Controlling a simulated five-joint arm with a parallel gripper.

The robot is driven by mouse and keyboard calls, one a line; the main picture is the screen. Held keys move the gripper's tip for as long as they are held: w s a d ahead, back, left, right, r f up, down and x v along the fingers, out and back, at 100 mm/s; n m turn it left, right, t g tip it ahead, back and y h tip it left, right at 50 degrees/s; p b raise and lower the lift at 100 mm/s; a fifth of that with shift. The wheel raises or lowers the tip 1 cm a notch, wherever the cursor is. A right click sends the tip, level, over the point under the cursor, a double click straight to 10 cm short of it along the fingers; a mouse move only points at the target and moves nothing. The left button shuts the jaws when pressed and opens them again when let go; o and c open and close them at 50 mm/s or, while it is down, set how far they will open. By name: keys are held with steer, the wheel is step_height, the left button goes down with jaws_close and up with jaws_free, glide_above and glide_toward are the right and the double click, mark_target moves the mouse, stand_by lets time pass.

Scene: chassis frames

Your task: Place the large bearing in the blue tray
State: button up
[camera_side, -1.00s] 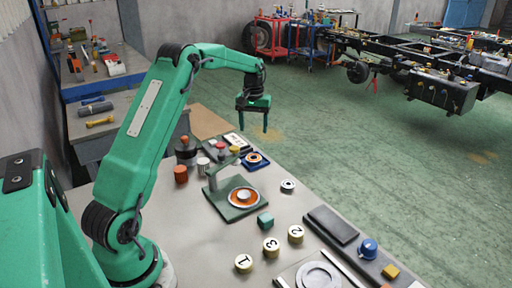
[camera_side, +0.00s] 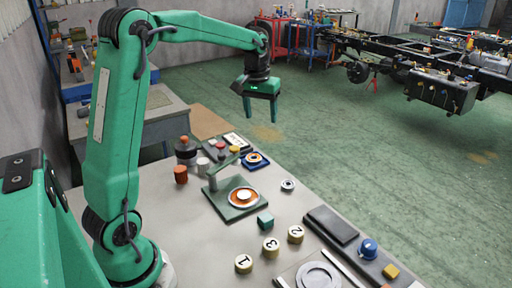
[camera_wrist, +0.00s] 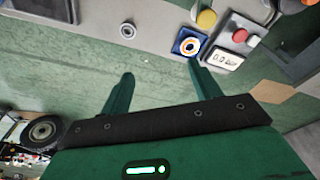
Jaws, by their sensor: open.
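The blue tray (camera_side: 265,166) is a small square at the table's far edge, and it also shows at the top of the wrist view (camera_wrist: 178,47). A round ring (camera_side: 253,158), pale with orange, lies in it; it looks like a bearing. A smaller grey metal ring (camera_side: 288,184) lies on the table, apart from the tray, and also shows in the wrist view (camera_wrist: 127,30). I cannot tell for certain which ring is the large bearing. My gripper (camera_side: 261,114) is open and empty, raised beyond the tray over the floor side; its fingers (camera_wrist: 160,72) point down, touching nothing.
A green fixture plate (camera_side: 225,208) with an orange-and-white disc and an upright post stands near the tray. A display box with buttons (camera_side: 233,139) sits behind the tray. A teal cube (camera_side: 265,222) and numbered cylinders (camera_side: 271,247) stand in front. Air around my gripper is clear.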

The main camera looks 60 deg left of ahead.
steer(key=s+d+m+t, duration=0.2)
steer(key=s+d+m, duration=0.1)
steer(key=s+d, duration=0.5)
steer(key=s+d+r+m+t, duration=0.1)
steer(key=s+d+m+t, duration=0.1)
steer(key=s+d, duration=0.6)
steer(key=s+m, duration=0.1)
steer(key=s, duration=0.5)
steer(key=shift+s+d+r+h, duration=0.2)
steer(key=shift+s+d+h, duration=0.1)
steer(key=shift+s+d, duration=0.05)
